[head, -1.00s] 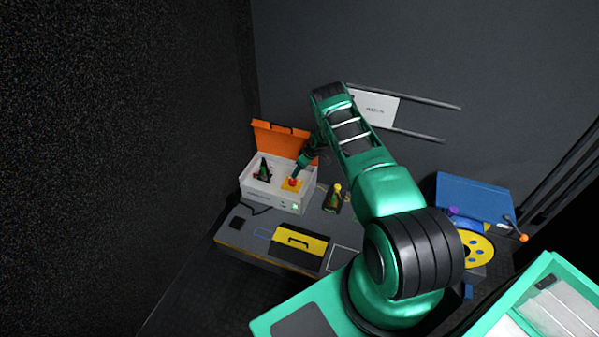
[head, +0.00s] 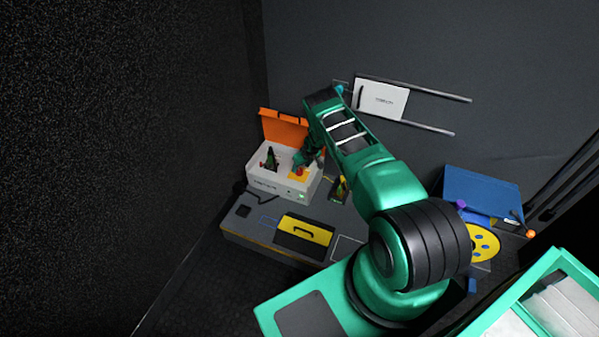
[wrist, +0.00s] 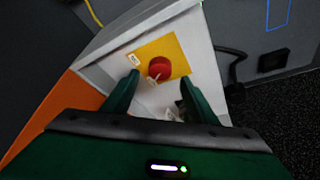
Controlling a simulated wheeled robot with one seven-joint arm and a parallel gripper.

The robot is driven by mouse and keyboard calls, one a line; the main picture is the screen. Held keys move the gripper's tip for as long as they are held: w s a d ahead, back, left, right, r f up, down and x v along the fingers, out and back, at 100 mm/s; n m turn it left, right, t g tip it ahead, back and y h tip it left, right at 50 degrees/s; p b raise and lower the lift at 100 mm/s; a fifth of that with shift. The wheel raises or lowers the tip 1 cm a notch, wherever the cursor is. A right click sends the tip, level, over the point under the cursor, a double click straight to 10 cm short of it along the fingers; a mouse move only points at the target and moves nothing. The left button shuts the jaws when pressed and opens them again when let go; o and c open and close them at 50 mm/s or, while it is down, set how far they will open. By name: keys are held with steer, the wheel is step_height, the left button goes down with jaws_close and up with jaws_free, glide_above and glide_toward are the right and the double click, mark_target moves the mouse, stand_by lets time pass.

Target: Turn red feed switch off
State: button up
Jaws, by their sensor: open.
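The red feed switch (wrist: 160,67) is a round red knob on a yellow plate (wrist: 176,48) inside a white box (head: 264,184) with an orange lid standing open (head: 284,127). In the head view the red switch (head: 299,171) is small, with my arm's end close beside it. My gripper (wrist: 160,82) is open in the wrist view. Its two green fingers point at the switch from either side of its near edge. I cannot tell whether they touch it. A pale tag or lever shows just below the knob.
A yellow and black case (head: 306,231) lies on the dark bench in front of the box. A small dark item with a yellow top (head: 339,188) stands to the box's right. A yellow reel (head: 484,243) and a blue case (head: 484,191) are farther right.

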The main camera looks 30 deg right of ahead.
mark_target(299, 170)
steer(key=shift+x, duration=2.2)
